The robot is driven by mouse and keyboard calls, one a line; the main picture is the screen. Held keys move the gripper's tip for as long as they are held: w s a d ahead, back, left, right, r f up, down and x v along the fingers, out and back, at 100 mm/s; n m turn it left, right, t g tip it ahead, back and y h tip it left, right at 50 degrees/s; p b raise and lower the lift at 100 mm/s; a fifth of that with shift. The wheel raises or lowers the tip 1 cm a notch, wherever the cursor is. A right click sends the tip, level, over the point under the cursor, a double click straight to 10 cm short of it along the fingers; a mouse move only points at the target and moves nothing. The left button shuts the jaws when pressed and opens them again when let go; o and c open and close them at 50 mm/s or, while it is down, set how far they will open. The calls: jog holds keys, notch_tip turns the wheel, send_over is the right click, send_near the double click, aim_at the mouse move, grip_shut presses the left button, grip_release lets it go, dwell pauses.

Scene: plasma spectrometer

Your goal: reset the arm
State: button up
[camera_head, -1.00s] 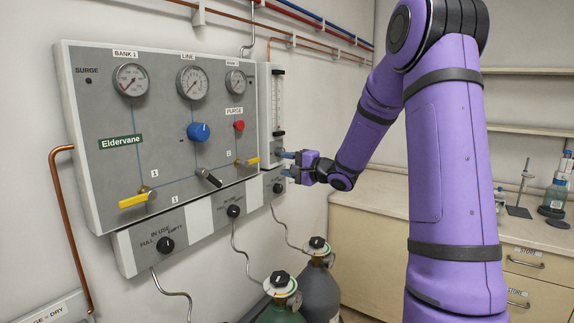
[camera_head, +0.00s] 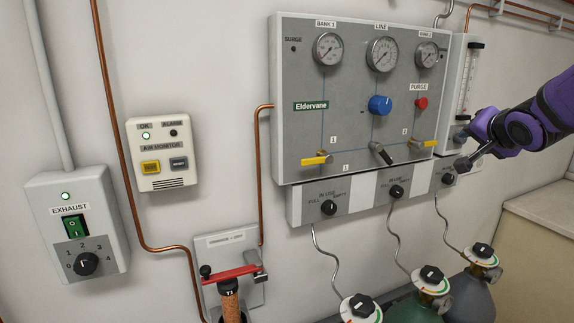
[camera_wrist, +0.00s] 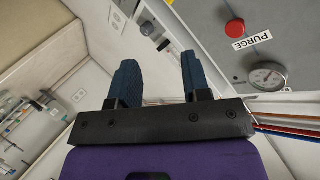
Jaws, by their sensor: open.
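My gripper (camera_head: 461,149) is at the right of the head view, in front of the lower end of the flowmeter (camera_head: 466,75) and just right of the grey gas panel (camera_head: 350,120). My purple arm reaches in from the right edge. In the wrist view, my gripper (camera_wrist: 158,70) shows two dark blue fingers spread apart with nothing between them. The red purge button (camera_wrist: 235,27) and a gauge (camera_wrist: 267,76) lie beyond the fingers at the right. I cannot tell whether a fingertip touches the panel.
The panel carries a blue knob (camera_head: 380,105) and yellow-handled valves. Gas cylinders (camera_head: 470,298) stand below it at the lower right. An air monitor (camera_head: 162,152), an exhaust switch box (camera_head: 76,225) and copper pipes are on the wall at left. A bench (camera_head: 545,225) stands at the right.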

jog(key=s+a+f+n+g, duration=0.1)
jog(key=s+a+n+g, duration=0.1)
jog(key=s, duration=0.7)
jog(key=s+a+f+n+g+y, duration=0.1)
jog(key=s+a+n+g, duration=0.2)
jog(key=s, duration=0.7)
jog(key=s+a+f+n+g+y, duration=0.1)
jog(key=s+a+f+n+g, duration=0.1)
jog(key=s+a, duration=0.4)
jog(key=s+n+g, duration=0.1)
jog(key=s+n, duration=0.1)
jog(key=s, duration=0.1)
jog(key=shift+s+a, duration=0.15)
jog(key=shift+s, duration=0.15)
